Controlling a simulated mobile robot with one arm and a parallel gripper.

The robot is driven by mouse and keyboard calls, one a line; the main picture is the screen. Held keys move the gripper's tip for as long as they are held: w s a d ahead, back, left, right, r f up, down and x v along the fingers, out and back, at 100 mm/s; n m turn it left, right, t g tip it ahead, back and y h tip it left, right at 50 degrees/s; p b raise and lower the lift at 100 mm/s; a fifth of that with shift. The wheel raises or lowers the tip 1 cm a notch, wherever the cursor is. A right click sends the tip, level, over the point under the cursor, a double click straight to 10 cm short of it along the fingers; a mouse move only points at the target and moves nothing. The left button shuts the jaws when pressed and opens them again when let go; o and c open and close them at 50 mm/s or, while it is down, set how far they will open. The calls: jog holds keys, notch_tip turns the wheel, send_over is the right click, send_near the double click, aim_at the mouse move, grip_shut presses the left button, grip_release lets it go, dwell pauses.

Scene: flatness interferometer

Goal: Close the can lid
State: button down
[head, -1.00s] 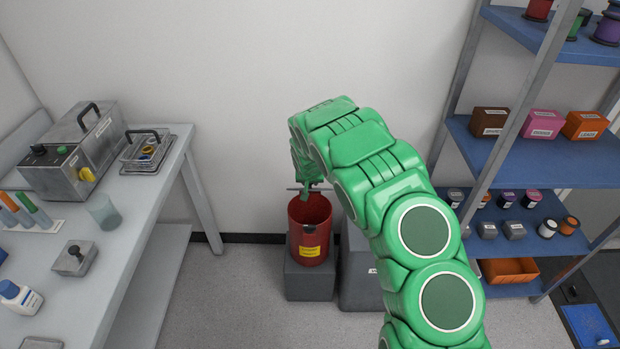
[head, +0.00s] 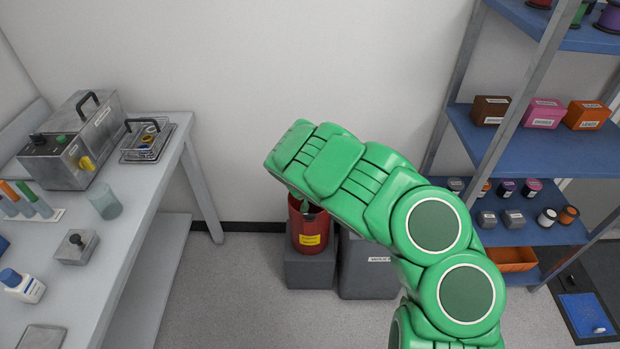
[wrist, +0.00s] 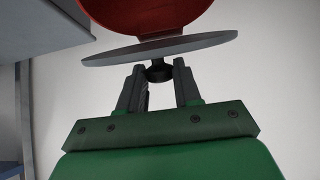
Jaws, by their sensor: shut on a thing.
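The red can (head: 312,236) with a yellow label stands on a grey block in the head view. Its open mouth is partly covered by my green arm, and the lid is hidden there. In the wrist view the lid is a flat grey disc (wrist: 110,56), seen nearly edge-on, with a dark knob (wrist: 159,74). My gripper (wrist: 158,76) is shut on this knob, one finger on each side. The red can (wrist: 145,15) shows right behind the lid at the top of the wrist view. I cannot tell whether lid and can touch.
A grey block (head: 310,273) bears the can, and a larger grey box (head: 366,275) stands right beside it. A bench (head: 150,185) with instruments is at left; blue shelves (head: 530,155) with boxes are at right. The floor in front is clear.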

jog(key=shift+s+f+t, duration=0.55)
jog(key=shift+f+t, duration=0.05)
jog(key=shift+f, duration=0.15)
jog(key=shift+s+f+t, duration=0.5)
jog(key=shift+f+t, duration=0.1)
jog(key=shift+f, duration=0.15)
jog(key=shift+s+d+f+t, duration=0.1)
jog(key=shift+s+f+t, duration=0.15)
jog(key=shift+f+t, duration=0.25)
jog(key=shift+s+d+f+t, duration=0.1)
jog(key=shift+s+f+t, duration=0.15)
jog(key=shift+f+t, duration=0.25)
jog(key=shift+f, duration=0.15)
jog(key=c, duration=0.8)
grip_release()
jog(key=shift+a, duration=0.15)
notch_tip(320, 180, up, 3)
send_over(310, 216)
